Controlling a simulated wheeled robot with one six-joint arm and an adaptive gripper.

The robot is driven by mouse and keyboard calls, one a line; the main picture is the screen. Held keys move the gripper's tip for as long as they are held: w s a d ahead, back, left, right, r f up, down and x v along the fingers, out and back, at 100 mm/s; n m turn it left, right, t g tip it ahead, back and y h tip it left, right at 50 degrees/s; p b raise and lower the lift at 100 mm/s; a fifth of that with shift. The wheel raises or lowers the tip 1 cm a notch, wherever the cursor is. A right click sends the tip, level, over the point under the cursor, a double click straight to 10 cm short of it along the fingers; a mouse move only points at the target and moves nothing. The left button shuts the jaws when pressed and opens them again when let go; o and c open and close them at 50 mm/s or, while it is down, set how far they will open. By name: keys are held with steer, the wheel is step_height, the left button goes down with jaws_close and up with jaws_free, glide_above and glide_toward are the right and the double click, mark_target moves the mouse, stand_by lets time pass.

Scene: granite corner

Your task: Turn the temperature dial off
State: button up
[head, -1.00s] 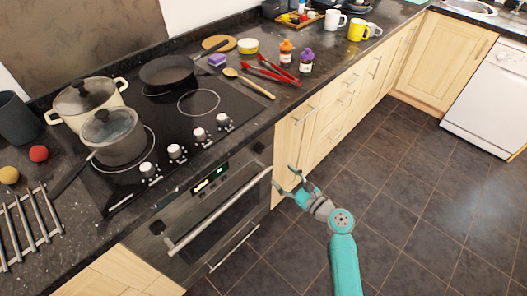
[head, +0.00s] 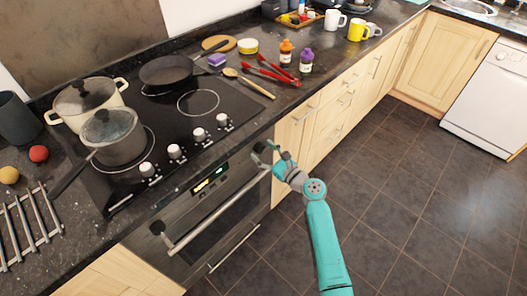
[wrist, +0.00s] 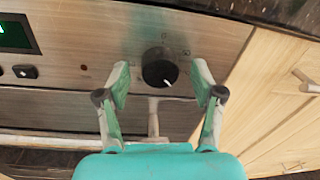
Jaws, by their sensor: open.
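A round black dial (wrist: 160,66) with a white pointer mark sits on the oven's front panel, right of the green display (wrist: 16,35). The pointer faces down and to the right in the wrist view. In the head view the dial (head: 259,147) is at the right end of the panel. My gripper (wrist: 161,78) is open, with one finger on either side of the dial in the wrist view. I cannot tell whether the fingers touch it. In the head view my gripper (head: 271,156) is close to the panel and partly hides that corner.
The oven handle (head: 215,212) runs below the panel. Another dark dial (head: 157,228) is at the panel's left end. Several white hob knobs (head: 198,135) stand above. Wooden cabinets (head: 293,140) are to the right; the floor (head: 400,200) is clear.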

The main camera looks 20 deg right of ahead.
steer(key=shift+w+a, duration=0.1)
steer(key=shift+w, duration=0.05)
steer(key=c, duration=1.1)
steer(key=shift+c, duration=0.2)
